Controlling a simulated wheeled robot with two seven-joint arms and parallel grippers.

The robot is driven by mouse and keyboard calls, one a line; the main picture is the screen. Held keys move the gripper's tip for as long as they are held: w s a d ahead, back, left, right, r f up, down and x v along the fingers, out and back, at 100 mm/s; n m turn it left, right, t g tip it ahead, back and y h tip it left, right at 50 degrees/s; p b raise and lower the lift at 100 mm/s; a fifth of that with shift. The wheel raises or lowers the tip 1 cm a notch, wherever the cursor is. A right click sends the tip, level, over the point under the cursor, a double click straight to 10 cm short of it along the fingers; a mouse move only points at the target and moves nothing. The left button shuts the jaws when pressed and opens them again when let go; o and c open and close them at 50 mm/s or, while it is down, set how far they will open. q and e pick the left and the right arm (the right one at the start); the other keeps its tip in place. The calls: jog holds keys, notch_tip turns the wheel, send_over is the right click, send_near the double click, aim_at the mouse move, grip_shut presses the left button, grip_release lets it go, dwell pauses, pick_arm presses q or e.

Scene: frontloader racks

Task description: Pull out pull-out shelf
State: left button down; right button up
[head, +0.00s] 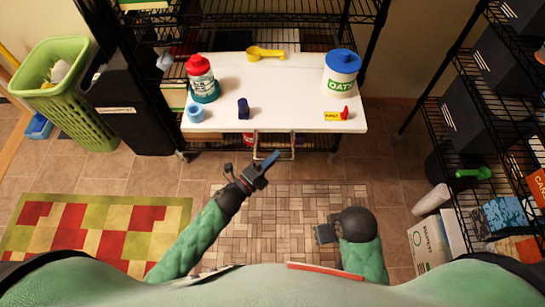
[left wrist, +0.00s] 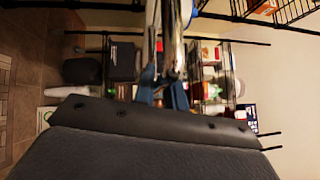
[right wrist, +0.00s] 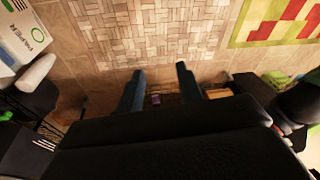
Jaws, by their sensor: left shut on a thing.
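The white pull-out shelf (head: 270,110) sits in the black wire rack, with a metal handle (head: 291,147) on its front edge. My right gripper (head: 325,232) is low over the floor, apart from the shelf. In the right wrist view its two fingers (right wrist: 160,82) stand wide apart with nothing between them.
The shelf bears a red-lidded jar (head: 201,78), a yellow scoop (head: 265,53), an oats canister (head: 341,76), a light-blue cup (head: 195,112) and small items. A green basket (head: 75,115) and black bin (head: 125,110) stand left; another rack (head: 470,130) stands right. Floor before the shelf is clear.

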pick_arm(q)
jog(key=c, duration=1.5)
grip_release()
jog(key=shift+o, duration=0.2)
